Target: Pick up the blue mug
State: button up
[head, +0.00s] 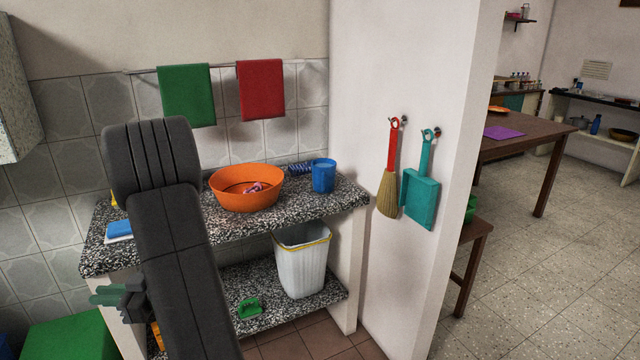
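The blue mug (323,176) stands upright on the speckled granite counter (225,228), near its right end. It is just right of a large orange basin (240,197), and no gripper touches it. My dark arm rises in front of the counter on the left. My gripper (104,296) shows beside the arm at lower left, in front of the counter's left end and well away from the mug. Its fingers look grey-green and small, partly hidden by the arm, and their opening is unclear.
A dark blue ribbed item (300,168) lies behind the mug's left side. A white wall (385,260) closes the counter's right side, with a hanging brush (389,190) and teal dustpan (421,198). A white bin (302,265) stands on the lower shelf. Clear counter lies in front of the mug.

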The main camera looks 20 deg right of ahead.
aim_at(323, 170)
jog(key=i+l+z, duration=0.1)
jog(key=z, duration=0.35)
jog(key=i+l+z, duration=0.15)
jog(key=z, duration=0.3)
jog(key=i+z, duration=0.1)
jog(key=z, duration=0.35)
jog(key=i+l, duration=0.1)
jog(key=i, duration=0.75)
